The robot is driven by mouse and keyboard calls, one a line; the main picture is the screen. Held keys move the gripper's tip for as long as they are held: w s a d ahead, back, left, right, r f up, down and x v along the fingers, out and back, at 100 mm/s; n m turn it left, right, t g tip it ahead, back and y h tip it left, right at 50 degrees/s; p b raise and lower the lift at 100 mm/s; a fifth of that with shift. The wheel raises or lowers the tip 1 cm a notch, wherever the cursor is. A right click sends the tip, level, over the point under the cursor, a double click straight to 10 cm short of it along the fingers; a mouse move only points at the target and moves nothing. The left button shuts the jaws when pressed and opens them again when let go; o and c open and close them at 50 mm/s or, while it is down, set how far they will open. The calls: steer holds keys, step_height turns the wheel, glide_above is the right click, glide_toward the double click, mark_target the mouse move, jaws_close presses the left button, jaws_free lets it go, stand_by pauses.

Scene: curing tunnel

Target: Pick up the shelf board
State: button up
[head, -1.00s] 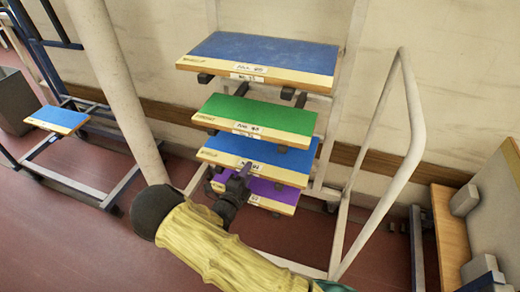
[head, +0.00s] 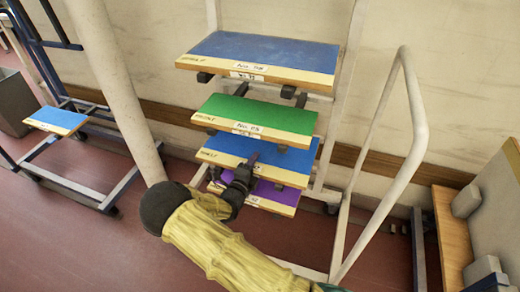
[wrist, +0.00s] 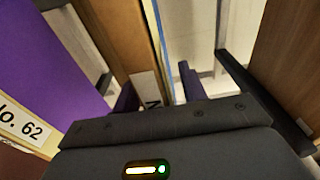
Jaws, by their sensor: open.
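Several shelf boards with coloured tops and pale wooden front edges stand stacked on a rack. The second lowest is a blue board (head: 255,154); it shows edge-on in the wrist view (wrist: 161,40). Below it is a purple board (head: 270,192), labelled No. 62 in the wrist view (wrist: 40,80). My gripper (head: 250,166) is open at the front edge of the second-lowest blue board. In the wrist view my gripper's dark fingers (wrist: 157,88) lie on either side of that edge, with a label between them. Contact cannot be told.
A green board (head: 258,114) lies above, and a top blue board (head: 265,52) above that. White rack posts (head: 415,110) stand at the right and a pale pole (head: 115,80) at the left. A low cart (head: 75,185) with a small blue board stands at far left.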

jaws_close()
steer(key=shift+r, duration=0.1)
stand_by(0.3)
steer(key=shift+s+r+p, duration=0.15)
steer(key=shift+r+p, duration=0.2)
steer(key=shift+r, duration=0.15)
step_height(320, 180, up, 6)
steer(key=shift+f+p, duration=0.15)
steer(key=shift+p, duration=0.65)
steer(key=shift+s+a+r, duration=0.2)
steer(key=shift+s, duration=0.05)
steer(key=d+p+v, duration=0.1)
steer(key=p+v, duration=0.1)
steer(key=v, duration=1.7)
steer(key=shift+s, duration=0.3)
steer(key=shift+d, duration=0.1)
